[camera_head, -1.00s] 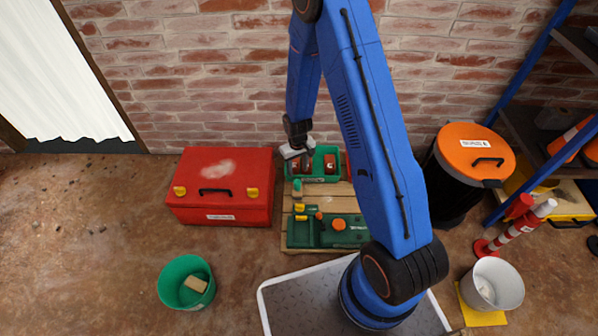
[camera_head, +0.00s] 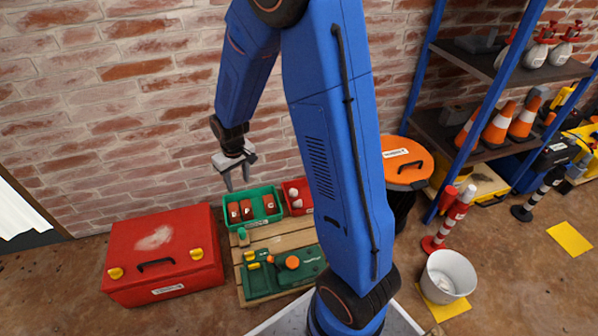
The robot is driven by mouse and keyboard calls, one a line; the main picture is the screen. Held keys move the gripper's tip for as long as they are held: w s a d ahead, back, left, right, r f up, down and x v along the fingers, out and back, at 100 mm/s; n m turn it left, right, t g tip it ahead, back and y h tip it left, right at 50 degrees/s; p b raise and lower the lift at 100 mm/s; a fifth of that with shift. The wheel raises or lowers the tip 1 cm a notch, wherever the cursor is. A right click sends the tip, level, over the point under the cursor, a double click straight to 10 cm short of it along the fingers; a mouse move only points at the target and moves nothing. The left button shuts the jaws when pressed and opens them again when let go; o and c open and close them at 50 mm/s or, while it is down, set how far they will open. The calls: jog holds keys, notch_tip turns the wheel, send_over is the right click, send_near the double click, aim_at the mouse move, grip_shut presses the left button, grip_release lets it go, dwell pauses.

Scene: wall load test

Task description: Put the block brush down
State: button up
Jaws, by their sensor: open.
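My gripper (camera_head: 237,184) is open, fingers pointing down, with nothing between them. It hangs in front of the brick wall, above and a little left of the green tray (camera_head: 258,222). Several reddish-brown blocks (camera_head: 246,209) with pale marks sit in that tray. One may be the block brush, but they are too small to tell. The tray stands at the back of a wooden pallet (camera_head: 267,243).
A red toolbox (camera_head: 163,255) stands left of the pallet. A red bin (camera_head: 297,196) adjoins the tray. A green case (camera_head: 287,278) lies in front. An orange-lidded drum (camera_head: 404,164), white bucket (camera_head: 448,277) and blue-framed shelves (camera_head: 435,140) stand right.

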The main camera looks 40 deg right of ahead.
jog(key=s+d+r+t, duration=0.1)
jog(key=s+r, duration=0.5)
jog(key=r, duration=0.3)
jog(key=s+d+r+t, duration=0.1)
jog(key=s+d+r, duration=0.1)
jog(key=s+r, duration=0.95)
jog(key=s, duration=0.4)
jog(key=s+d+r+m+t, duration=0.1)
jog(key=s+r, duration=0.4)
jog(key=s, duration=0.3)
jog(key=shift+s+d, duration=0.25)
jog(key=shift+d, duration=0.05)
jog(key=shift+o, duration=0.5)
jog(key=shift+r, duration=0.1)
